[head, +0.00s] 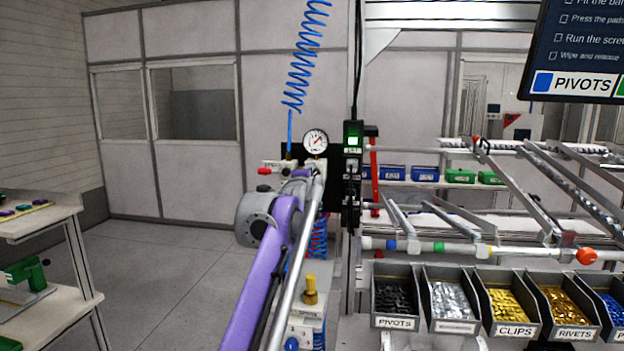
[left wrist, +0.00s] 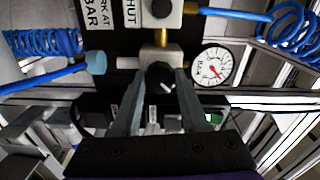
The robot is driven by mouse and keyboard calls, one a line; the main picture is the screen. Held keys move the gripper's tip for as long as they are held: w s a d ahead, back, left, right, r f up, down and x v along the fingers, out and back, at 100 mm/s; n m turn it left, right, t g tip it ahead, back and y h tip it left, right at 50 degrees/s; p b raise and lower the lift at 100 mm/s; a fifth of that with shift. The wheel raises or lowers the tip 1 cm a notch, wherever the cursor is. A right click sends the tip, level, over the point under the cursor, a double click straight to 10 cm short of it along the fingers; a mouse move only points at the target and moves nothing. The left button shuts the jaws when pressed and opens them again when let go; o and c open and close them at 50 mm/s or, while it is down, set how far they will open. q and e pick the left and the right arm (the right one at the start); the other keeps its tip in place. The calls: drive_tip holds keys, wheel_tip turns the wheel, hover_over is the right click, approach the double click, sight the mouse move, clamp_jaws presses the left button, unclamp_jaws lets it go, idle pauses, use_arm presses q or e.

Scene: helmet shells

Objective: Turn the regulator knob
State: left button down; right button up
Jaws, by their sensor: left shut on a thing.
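The regulator knob (left wrist: 160,75) is a dark round knob with a white mark, in the middle of the left wrist view. My left gripper (left wrist: 161,80) has its two grey fingers on either side of it and is shut on it. In the head view my left gripper (head: 302,174) is at the regulator, below the gauge, and my purple arm hides the knob. The round white pressure gauge (head: 315,142) has a red needle; it also shows right of the knob in the left wrist view (left wrist: 211,68). My right gripper is in neither view.
A blue coiled hose (head: 304,60) hangs above the regulator. A box with a lit green light (head: 353,139) is just right of the gauge. Labelled parts bins (head: 395,322) stand at the lower right, below a sloping rack. Open floor (head: 160,268) lies to the left.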

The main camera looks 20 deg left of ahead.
use_arm(q)
drive_tip(key=m, duration=0.8)
drive_tip(key=shift+m+b, duration=0.3)
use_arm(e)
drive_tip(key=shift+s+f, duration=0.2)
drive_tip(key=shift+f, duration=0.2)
use_arm(q)
drive_tip(key=shift+c, duration=2.1)
unclamp_jaws()
drive_tip(key=b+v, duration=0.3)
drive_tip(key=v, duration=0.7)
drive_tip(key=shift+s, duration=0.4)
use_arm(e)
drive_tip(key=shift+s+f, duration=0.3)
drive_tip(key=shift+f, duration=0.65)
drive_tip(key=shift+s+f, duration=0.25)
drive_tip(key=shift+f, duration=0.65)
use_arm(q)
drive_tip(key=shift+d, duration=0.1)
